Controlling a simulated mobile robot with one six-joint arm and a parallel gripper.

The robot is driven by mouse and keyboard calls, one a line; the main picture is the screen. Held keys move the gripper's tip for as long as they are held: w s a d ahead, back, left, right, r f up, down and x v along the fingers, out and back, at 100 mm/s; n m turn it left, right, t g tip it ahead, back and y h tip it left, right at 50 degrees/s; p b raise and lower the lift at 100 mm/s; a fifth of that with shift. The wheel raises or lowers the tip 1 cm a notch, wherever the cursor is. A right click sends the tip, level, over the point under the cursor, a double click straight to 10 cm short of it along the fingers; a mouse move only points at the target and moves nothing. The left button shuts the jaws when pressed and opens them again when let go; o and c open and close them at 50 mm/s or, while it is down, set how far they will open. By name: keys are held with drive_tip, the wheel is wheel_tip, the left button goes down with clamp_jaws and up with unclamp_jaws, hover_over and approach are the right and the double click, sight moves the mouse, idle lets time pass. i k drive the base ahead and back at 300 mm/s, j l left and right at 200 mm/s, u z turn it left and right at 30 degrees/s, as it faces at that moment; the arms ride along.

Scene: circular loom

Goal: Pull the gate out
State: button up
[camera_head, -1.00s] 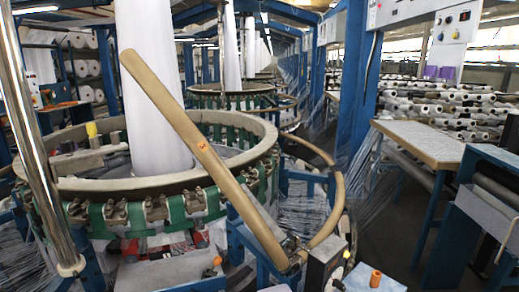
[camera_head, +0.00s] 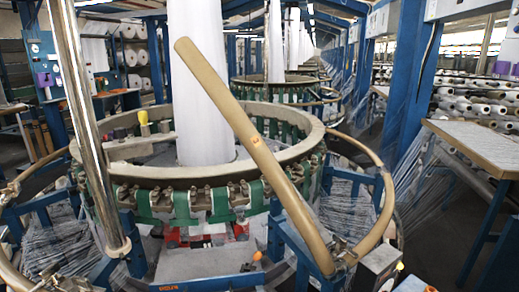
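A curved tan rail (camera_head: 387,205) runs from near that bracket around the right side. I cannot tell for certain which of these is the gate. My gripper is not in view, and nothing is seen touching the bar or rail.
A shiny metal pole (camera_head: 84,140) stands at the left front. A table (camera_head: 485,145) and racks of spools (camera_head: 480,102) stand to the right. A blue post (camera_head: 408,90) rises between loom and table.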

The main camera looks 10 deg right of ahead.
sight(186, 269)
drive_tip(key=i+j+u, duration=0.8)
drive_tip(key=i+j, duration=0.05)
drive_tip(key=j, duration=0.05)
